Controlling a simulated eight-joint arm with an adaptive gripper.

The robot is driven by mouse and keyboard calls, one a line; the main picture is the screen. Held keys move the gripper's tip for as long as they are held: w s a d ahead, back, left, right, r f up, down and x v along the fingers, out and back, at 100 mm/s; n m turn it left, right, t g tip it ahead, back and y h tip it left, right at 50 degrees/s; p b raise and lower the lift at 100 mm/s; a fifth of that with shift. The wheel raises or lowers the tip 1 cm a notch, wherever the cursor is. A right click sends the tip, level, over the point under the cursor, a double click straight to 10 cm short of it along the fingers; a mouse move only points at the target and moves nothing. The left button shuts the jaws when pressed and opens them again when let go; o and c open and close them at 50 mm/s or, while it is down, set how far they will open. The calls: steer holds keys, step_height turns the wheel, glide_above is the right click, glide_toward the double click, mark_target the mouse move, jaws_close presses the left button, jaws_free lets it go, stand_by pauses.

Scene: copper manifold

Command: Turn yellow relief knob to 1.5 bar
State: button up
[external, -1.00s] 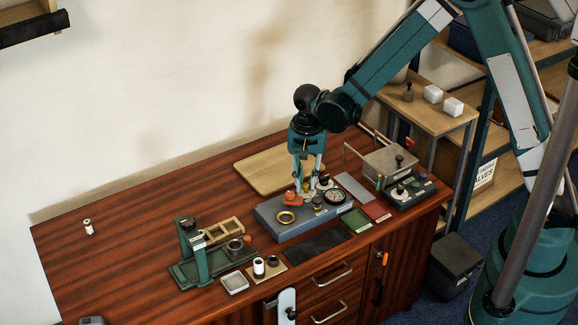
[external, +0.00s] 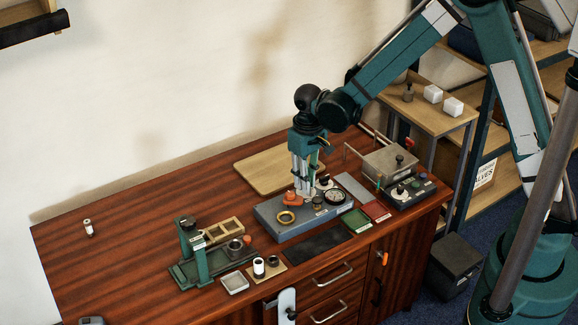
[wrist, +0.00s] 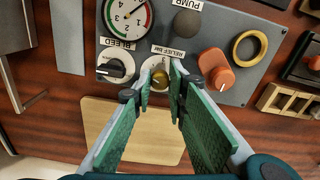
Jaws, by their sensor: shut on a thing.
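The yellow relief knob (wrist: 160,80) sits at the edge of the grey panel (wrist: 232,88), on a white dial under the label RELIEF BAR (wrist: 175,51). My gripper (wrist: 161,78) is shut on the knob, with one finger on either side of it. The fingers cover much of the dial; a 3 shows above the knob, and I cannot read the knob's setting. In the external view my gripper (external: 304,194) points down at the panel's back edge and hides the knob. The pressure gauge (wrist: 125,14) is partly cut off by the wrist frame.
The black BLEED knob (wrist: 116,67) is left of my fingers and the orange knob (wrist: 214,68) right. The dark PUMP knob (wrist: 186,23) and a brass ring (wrist: 249,48) are farther off. A wooden board (external: 266,171) lies behind the panel.

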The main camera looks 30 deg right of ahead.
steer(key=n, duration=0.7)
steer(key=shift+b, duration=0.35)
steer(key=n, duration=0.6)
steer(key=shift+w+d, duration=0.1)
steer(key=shift+n, duration=0.3)
steer(key=o, duration=0.9)
steer(key=shift+r, duration=0.1)
steer(key=shift+r, duration=5.9)
